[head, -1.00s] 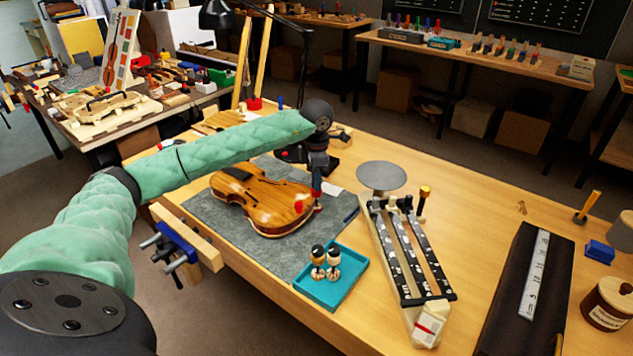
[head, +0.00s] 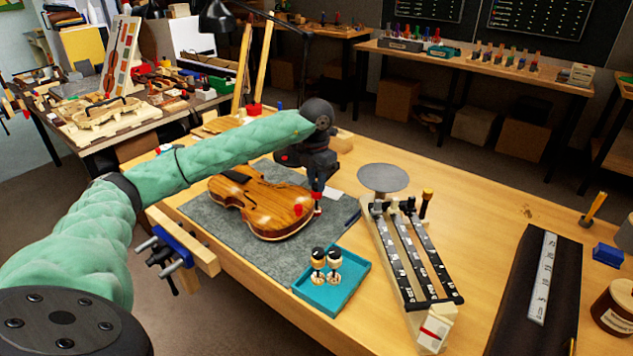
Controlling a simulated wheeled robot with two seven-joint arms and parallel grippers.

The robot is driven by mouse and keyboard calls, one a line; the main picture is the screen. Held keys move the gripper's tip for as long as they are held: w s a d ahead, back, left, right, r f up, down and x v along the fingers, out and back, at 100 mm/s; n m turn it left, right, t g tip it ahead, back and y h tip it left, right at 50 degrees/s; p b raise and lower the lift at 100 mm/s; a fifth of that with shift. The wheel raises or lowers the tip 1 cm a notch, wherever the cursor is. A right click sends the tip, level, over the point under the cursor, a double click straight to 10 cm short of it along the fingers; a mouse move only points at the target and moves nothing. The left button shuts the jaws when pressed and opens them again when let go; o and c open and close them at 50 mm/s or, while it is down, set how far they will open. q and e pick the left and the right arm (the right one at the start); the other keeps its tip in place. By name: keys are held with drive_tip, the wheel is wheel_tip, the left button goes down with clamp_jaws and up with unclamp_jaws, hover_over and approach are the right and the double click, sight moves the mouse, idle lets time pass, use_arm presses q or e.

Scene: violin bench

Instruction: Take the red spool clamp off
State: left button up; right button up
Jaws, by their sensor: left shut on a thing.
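The violin body (head: 262,205) lies top up on a grey mat (head: 205,215) on the bench. My left gripper (head: 316,196) points down at that end and is shut on the clamp. I cannot tell whether the clamp still touches the violin's edge. My right gripper is out of view.
A teal tray (head: 318,305) with two spool clamps standing in it is just in front of the violin. A black-railed rack (head: 415,255) and a round grey disc (head: 383,178) are to the right. A blue vise (head: 172,250) sits at the bench's left edge.

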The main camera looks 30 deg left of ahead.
sight(316, 185)
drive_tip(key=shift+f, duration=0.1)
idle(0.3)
use_arm(q)
drive_tip(key=o, duration=1)
wheel_tip(316, 185, up, 6)
drive_tip(key=shift+r+b, duration=0.2)
drive_tip(key=shift+b, duration=0.4)
drive_tip(key=shift+r, duration=0.65)
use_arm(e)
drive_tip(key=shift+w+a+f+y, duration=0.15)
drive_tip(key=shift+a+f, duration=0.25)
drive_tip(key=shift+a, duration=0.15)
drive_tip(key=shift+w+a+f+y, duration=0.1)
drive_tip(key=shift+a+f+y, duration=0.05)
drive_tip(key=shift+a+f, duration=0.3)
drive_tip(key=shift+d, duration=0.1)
